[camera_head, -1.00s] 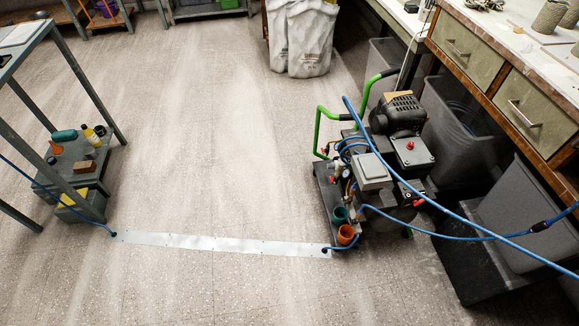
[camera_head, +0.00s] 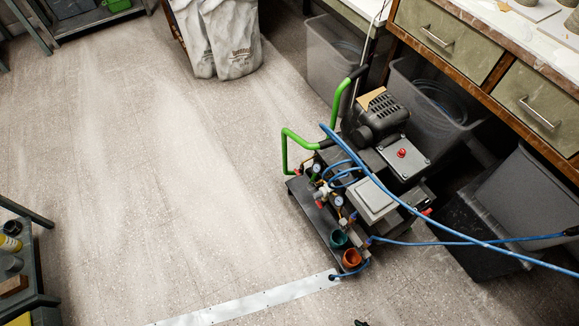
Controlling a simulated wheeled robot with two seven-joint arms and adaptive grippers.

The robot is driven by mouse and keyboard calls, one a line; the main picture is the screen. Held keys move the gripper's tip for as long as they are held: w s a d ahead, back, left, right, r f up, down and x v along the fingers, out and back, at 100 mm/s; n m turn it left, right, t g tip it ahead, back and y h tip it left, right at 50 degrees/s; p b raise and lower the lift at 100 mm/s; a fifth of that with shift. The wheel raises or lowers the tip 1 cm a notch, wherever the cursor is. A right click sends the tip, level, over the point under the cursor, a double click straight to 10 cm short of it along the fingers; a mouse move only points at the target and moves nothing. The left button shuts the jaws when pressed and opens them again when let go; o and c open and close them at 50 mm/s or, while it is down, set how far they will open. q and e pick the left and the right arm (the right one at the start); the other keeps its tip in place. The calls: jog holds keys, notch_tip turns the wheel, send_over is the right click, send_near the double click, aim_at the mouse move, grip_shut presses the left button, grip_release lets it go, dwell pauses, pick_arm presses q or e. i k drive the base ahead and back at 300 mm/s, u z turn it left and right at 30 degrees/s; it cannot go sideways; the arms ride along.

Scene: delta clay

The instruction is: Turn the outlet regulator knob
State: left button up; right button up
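The compressor unit (camera_head: 375,195) stands on the floor right of centre, with a black motor, grey boxes and green handles. Its left side carries small gauges (camera_head: 338,201) and valve fittings. A small pale and red fitting (camera_head: 320,197) sits beside the gauges; I cannot tell which part is the outlet regulator knob. A red button (camera_head: 402,153) is on the grey box top. A small dark tip at the bottom edge, right of centre, may be my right gripper (camera_head: 361,323); its fingers are cut off. My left gripper is not in view.
Blue hoses (camera_head: 450,242) run from the unit to the right. Teal and orange cups (camera_head: 352,258) sit at its front. A metal floor strip (camera_head: 250,305) covers a line. A workbench (camera_head: 480,70) and bins stand right.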

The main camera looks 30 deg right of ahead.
aim_at(318, 194)
jog(key=i, duration=4.7)
jog(key=z, duration=4.95)
jog(key=i, duration=1)
